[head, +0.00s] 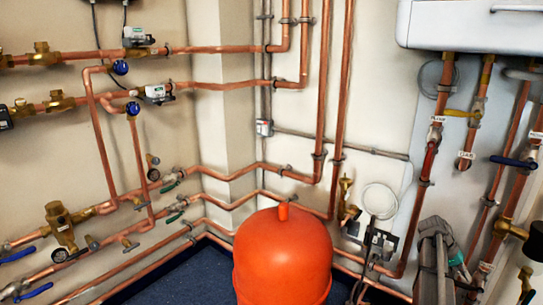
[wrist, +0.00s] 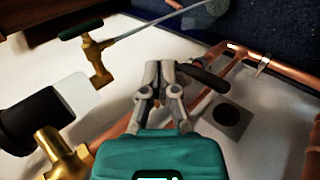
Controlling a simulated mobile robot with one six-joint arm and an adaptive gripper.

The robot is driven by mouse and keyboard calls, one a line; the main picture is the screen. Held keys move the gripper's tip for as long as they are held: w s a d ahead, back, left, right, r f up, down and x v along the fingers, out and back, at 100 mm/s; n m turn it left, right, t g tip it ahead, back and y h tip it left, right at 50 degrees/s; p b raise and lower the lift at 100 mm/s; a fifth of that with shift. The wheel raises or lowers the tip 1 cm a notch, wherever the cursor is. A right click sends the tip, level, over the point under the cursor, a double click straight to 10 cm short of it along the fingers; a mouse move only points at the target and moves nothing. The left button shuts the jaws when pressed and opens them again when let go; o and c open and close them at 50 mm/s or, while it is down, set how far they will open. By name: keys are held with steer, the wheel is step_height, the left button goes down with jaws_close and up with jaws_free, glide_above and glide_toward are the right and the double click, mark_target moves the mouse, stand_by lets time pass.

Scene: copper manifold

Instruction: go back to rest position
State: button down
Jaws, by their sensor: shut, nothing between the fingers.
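My gripper (wrist: 157,72) shows in the wrist view with its teal body at the bottom and grey fingers reaching up the middle. The fingertips are together, with nothing seen held between them. A dark lever-like handle (wrist: 208,78) lies just right of the fingertips; I cannot tell whether they touch. In the head view, grey and teal parts of my arm show at the lower right, in front of the pipes by the right wall. The fingertips cannot be made out there.
A red-orange tank (head: 283,258) stands at bottom centre. Copper pipes with valves line both walls, below a white boiler (head: 470,24) at upper right. In the wrist view, a green-handled brass valve (wrist: 97,58) and a brass fitting (wrist: 62,158) lie left of my gripper.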

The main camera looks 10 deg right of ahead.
steer(key=w+a+r+n+t+y+p, duration=0.1)
steer(key=w+a+n+t+p, duration=0.15)
steer(key=a, duration=1.15)
steer(key=w+a+n+t+y+p, duration=0.1)
steer(key=a+n+t+y+p, duration=0.15)
steer(key=a, duration=1.15)
steer(key=s+a+r+n+t+y+p, duration=0.1)
steer(key=s+a+n+y+p, duration=0.15)
steer(key=a, duration=0.85)
steer(key=s+a+r+n+y+p, duration=0.1)
steer(key=s+a+r+p, duration=0.15)
steer(key=a, duration=0.95)
step_height(320, 180, up, 37)
steer(key=p, duration=3.7)
steer(key=shift+r, duration=0.2)
steer(key=c, duration=1.4)
jaws_free()
steer(key=shift+s+d, duration=0.1)
